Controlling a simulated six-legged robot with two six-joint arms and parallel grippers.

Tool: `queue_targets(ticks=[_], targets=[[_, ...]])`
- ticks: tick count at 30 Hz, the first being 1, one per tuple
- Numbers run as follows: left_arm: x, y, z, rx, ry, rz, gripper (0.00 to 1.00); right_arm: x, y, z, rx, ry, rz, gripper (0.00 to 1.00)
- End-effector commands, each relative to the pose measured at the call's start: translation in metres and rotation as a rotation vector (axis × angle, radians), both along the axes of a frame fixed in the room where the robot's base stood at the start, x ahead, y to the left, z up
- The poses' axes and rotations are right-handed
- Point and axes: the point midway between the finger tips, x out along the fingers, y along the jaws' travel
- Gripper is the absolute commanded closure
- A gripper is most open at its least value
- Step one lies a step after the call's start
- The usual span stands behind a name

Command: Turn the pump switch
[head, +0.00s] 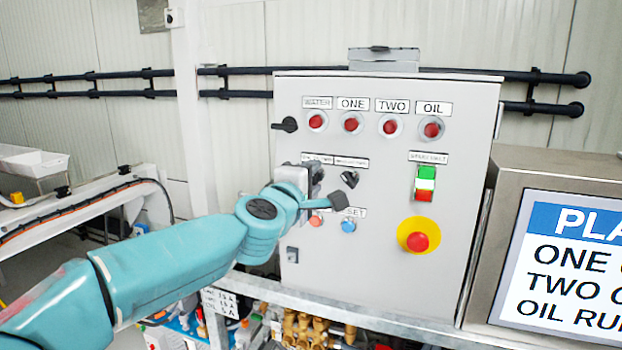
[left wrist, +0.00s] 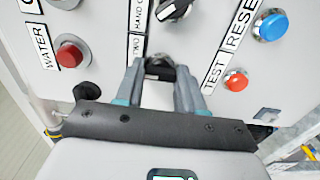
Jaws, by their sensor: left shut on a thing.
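The grey control panel (head: 385,260) carries two black rotary switches under small labels. The right-hand switch (head: 349,179) is uncovered and its pointer is tilted; it also shows in the left wrist view (left wrist: 173,10). My left gripper (head: 316,178) is at the left-hand switch and hides most of it in the head view. In the left wrist view, the fingers (left wrist: 160,78) are shut on the left-hand black switch (left wrist: 160,66), one finger on each side. Its exact angle is hard to tell. My right gripper is not in view.
Red lamps (head: 351,124) line the panel top. Red (head: 316,220) and blue (head: 348,225) buttons sit just below the switches. An emergency stop (head: 418,241) and a green-red switch (head: 426,184) are to the right. A sign (head: 565,265) stands far right.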

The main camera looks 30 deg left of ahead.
Motion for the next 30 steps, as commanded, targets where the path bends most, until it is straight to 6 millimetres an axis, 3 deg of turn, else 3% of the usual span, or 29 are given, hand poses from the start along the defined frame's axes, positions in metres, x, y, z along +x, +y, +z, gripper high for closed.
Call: queue_targets(ticks=[4, 5, 6, 7, 15, 19, 23, 30], targets=[[0.000, 0.001, 0.000, -0.001, 0.000, 0.002, 0.92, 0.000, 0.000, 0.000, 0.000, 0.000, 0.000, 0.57], [0.000, 0.001, 0.000, -0.001, -0.001, 0.002, 0.52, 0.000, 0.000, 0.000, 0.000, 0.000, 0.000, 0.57], [0.000, 0.001, 0.000, -0.001, -0.001, 0.002, 0.39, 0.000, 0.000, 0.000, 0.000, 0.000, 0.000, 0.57], [0.000, 0.000, 0.000, -0.001, -0.001, 0.002, 0.36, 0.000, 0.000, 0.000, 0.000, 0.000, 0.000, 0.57], [-0.001, 0.000, 0.000, -0.001, -0.001, 0.001, 0.36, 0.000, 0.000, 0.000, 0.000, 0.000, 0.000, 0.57], [-0.011, -0.003, 0.001, -0.001, -0.002, 0.000, 0.36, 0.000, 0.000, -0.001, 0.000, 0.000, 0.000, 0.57], [-0.037, -0.009, 0.002, -0.002, -0.005, -0.001, 0.36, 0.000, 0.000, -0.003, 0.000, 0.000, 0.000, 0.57], [-0.101, -0.024, 0.003, -0.002, -0.004, -0.002, 0.36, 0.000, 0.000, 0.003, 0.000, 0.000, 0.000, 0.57]])
